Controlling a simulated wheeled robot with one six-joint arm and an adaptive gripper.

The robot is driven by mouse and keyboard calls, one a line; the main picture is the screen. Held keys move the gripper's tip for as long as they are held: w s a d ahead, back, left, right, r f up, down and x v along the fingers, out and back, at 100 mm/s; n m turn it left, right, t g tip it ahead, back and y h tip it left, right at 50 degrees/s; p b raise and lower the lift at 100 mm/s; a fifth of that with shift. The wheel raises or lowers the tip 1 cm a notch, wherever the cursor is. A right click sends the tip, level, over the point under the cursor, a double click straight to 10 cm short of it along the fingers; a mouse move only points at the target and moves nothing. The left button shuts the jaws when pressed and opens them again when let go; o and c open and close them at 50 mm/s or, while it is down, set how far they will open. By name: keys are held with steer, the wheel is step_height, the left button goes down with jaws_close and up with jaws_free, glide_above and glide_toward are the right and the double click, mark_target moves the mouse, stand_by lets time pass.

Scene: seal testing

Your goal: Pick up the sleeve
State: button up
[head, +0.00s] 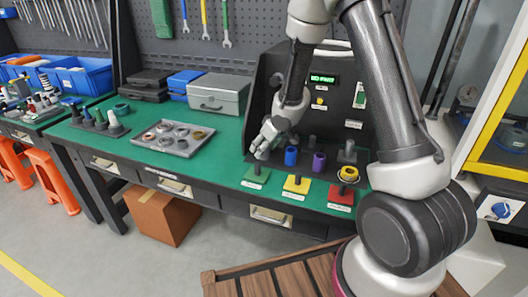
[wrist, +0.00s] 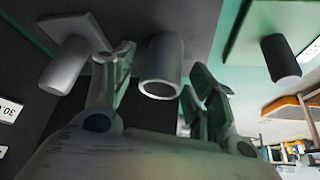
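A grey hollow sleeve (wrist: 161,68) shows in the wrist view, its round open end facing the camera. It lies between the two fingers of my gripper (wrist: 160,75), which are spread with a visible gap on each side of it. In the head view my gripper (head: 263,152) is low over the front of the dark test station and hides most of that spot, so I cannot make out the grey sleeve there. A blue sleeve (head: 291,156) and a purple sleeve (head: 319,162) stand to the right of my gripper.
In the wrist view, a grey peg (wrist: 70,65) and a dark peg (wrist: 281,60) flank my fingers. A grey tray (head: 173,150) lies left.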

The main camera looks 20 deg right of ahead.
steer(key=c, duration=1)
